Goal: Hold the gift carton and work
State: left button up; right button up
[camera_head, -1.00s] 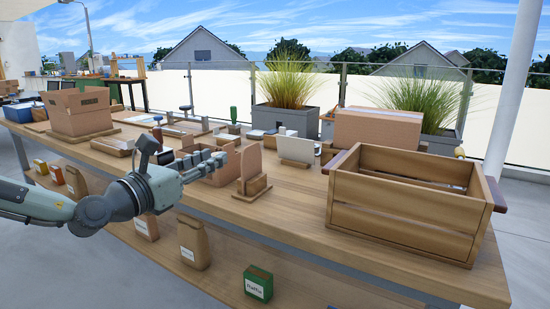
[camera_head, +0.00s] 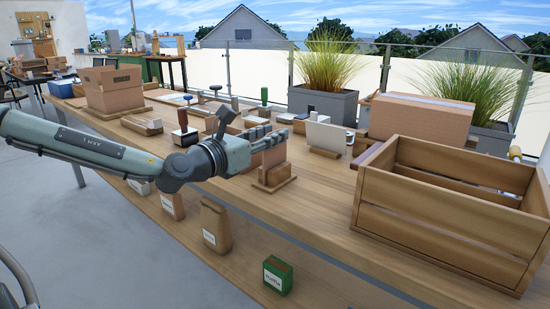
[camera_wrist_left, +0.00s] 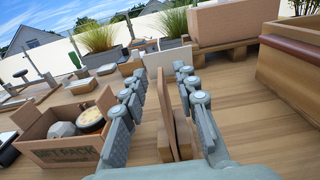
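The gift carton (camera_wrist_left: 62,148) is an open brown box with "PACK" lettering, at the lower left of the left wrist view. It holds a grey many-sided item (camera_wrist_left: 62,129) and a round yellow-rimmed item (camera_wrist_left: 91,116). In the head view my left arm largely hides it. My left gripper (camera_head: 262,137) is over the bench, beside the carton. In the left wrist view its fingers (camera_wrist_left: 158,80) are spread, with an upright wooden panel stand (camera_wrist_left: 182,128) between them and gaps visible beside the panel. My right gripper is not in view.
A slatted wooden crate (camera_head: 440,215) fills the bench's right side; a closed carton (camera_head: 420,118) stands behind it. A white panel (camera_head: 326,137) stands behind the wooden stand. Another open carton (camera_head: 112,92) is at the far left. Bags and a green box (camera_head: 278,275) sit on the lower shelf.

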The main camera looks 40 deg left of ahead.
pick_arm(q)
jog(key=shift+w+d, duration=0.1)
jog(key=shift+w, duration=0.7)
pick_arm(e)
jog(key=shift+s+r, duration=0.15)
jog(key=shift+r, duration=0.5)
pick_arm(q)
grip_shut()
jog(key=shift+r, duration=0.15)
